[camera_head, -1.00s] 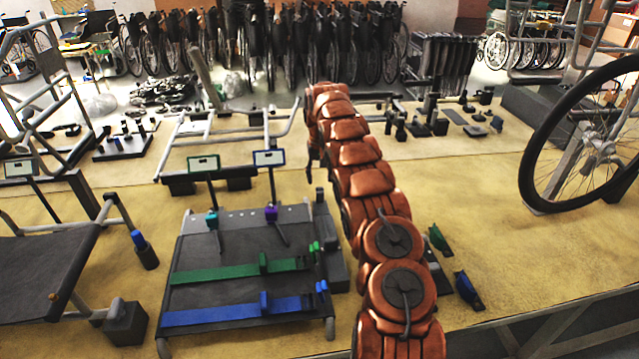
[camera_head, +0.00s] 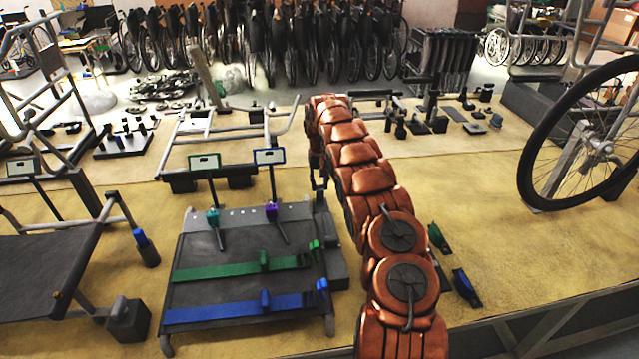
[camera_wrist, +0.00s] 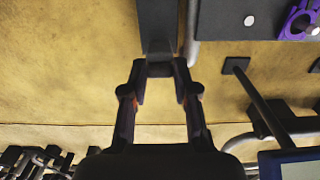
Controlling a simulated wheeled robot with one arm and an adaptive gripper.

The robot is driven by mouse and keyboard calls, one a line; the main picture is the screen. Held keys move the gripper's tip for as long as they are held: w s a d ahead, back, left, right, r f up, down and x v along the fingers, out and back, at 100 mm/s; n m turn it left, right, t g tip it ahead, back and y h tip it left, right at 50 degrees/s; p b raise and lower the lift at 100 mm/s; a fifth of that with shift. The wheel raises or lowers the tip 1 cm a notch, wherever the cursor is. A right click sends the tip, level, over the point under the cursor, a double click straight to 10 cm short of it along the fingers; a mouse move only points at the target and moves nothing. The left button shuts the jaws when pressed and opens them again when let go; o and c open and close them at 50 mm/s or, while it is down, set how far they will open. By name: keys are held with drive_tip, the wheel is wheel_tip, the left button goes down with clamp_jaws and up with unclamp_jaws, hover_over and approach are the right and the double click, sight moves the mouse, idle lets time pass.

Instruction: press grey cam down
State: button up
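The black seat panel (camera_head: 235,250) lies on the table with a green strap (camera_head: 215,270) and a blue strap (camera_head: 220,313) across it. A grey block (camera_head: 336,268) stands along its right side. My gripper (camera_head: 319,186) is just above the far end of this block, partly hidden by my arm. In the wrist view, my gripper (camera_wrist: 159,68) has its two fingertips apart. A dark grey bar (camera_wrist: 158,25) ends at or between the tips; contact is unclear. I cannot clearly pick out the grey cam; it may be this dark end. A purple cam (camera_head: 271,210) and a teal cam (camera_head: 213,215) sit at the panel's far edge.
Two small sign stands (camera_head: 269,157) rise behind the panel. Green and blue parts (camera_head: 466,287) lie right of my arm. A large wheel (camera_head: 580,140) stands at the right. A metal frame (camera_head: 215,140) lies behind.

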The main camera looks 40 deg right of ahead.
sight(320, 196)
clamp_jaws()
drive_tip(key=shift+s+a+f+t+b, duration=0.15)
drive_tip(key=shift+s+t+b, duration=0.2)
drive_tip(key=shift+b, duration=1.25)
drive_tip(key=t+b, duration=0.1)
drive_tip(key=b, duration=0.2)
drive_tip(key=shift+s+a+h, duration=0.15)
drive_tip(key=shift+s+h, duration=0.05)
drive_tip(key=shift+h, duration=0.2)
drive_tip(key=shift+s+a+t+b, duration=0.15)
drive_tip(key=shift+t+b, duration=0.3)
drive_tip(key=shift+b, duration=0.7)
drive_tip(key=t+b, duration=0.1)
drive_tip(key=b, duration=0.1)
drive_tip(key=s+t+h+b, duration=0.1)
drive_tip(key=b, duration=0.1)
drive_tip(key=s+t+h+b, duration=0.1)
drive_tip(key=b, duration=0.2)
drive_tip(key=shift+a+f, duration=0.4)
drive_tip(key=shift+s+b, duration=0.1)
drive_tip(key=shift+b, duration=0.3)
drive_tip(key=shift+r+t, duration=0.15)
drive_tip(key=shift+t, duration=0.15)
